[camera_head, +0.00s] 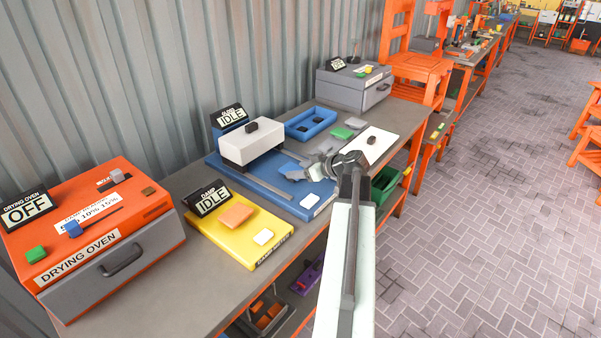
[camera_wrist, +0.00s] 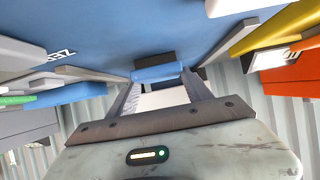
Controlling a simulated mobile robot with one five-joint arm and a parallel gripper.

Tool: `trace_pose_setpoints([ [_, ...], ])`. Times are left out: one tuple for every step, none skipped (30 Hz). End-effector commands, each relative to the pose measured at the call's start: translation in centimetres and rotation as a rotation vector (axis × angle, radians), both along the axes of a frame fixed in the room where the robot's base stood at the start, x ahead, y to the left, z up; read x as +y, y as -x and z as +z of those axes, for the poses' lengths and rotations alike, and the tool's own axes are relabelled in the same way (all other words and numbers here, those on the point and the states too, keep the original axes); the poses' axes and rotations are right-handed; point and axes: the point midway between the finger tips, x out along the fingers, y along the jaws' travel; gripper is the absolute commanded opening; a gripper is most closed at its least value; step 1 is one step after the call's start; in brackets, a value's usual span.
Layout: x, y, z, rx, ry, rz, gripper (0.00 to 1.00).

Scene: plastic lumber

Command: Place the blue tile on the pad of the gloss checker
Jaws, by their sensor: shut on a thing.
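The blue tile (camera_wrist: 158,74) is between my fingertips in the wrist view; I cannot make it out in the head view. My gripper (camera_head: 291,161) is shut on it, low over the blue base of the gloss checker (camera_head: 252,181). A dark strip (camera_wrist: 154,58), perhaps the pad, shows just beyond the tile in the wrist view. I cannot tell whether the tile touches it. The checker's white head (camera_head: 250,142) stands left of my gripper, with a black knob on top. Its sign (camera_head: 231,117) reads IDLE. My gripper hides part of the base.
Left are a yellow damp meter (camera_head: 246,239) with an orange tile (camera_head: 236,215) and an orange drying oven (camera_head: 117,253). Behind are an empty-looking blue tray (camera_head: 311,123), a green tile (camera_head: 342,133), a white board (camera_head: 377,152) and a grey box (camera_head: 347,92).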

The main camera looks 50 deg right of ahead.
Motion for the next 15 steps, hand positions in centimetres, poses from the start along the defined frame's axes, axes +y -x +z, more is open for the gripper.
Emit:
trace_pose_setpoints([
  [0.01,-0.01,-0.06,0.0,0.0,0.0,0.17],
  [0.02,-0.02,-0.19,0.0,0.0,0.0,0.17],
  [0.02,-0.02,-0.38,0.0,0.0,0.0,0.17],
  [0.02,-0.02,-0.27,0.0,0.0,0.0,0.64],
  [0.03,-0.02,-0.21,0.0,0.0,0.001,0.72],
  [0.03,-0.03,-0.2,0.0,0.0,0.001,0.8],
  [0.04,-0.03,-0.2,0.0,0.0,0.001,0.8],
  [0.04,-0.03,-0.2,0.0,0.0,0.001,0.8],
  [0.04,-0.03,-0.2,0.0,0.0,0.001,0.8],
  [0.04,-0.03,-0.19,0.0,0.0,0.001,0.8],
  [0.05,-0.04,-0.19,0.0,0.0,0.001,0.8],
  [0.05,-0.04,-0.19,0.0,0.0,0.001,0.8],
  [0.05,-0.04,-0.19,0.0,0.0,0.001,0.8],
  [0.05,-0.04,-0.19,0.0,0.0,0.001,0.8],
  [0.06,-0.05,-0.07,0.0,0.0,0.001,0.8],
])
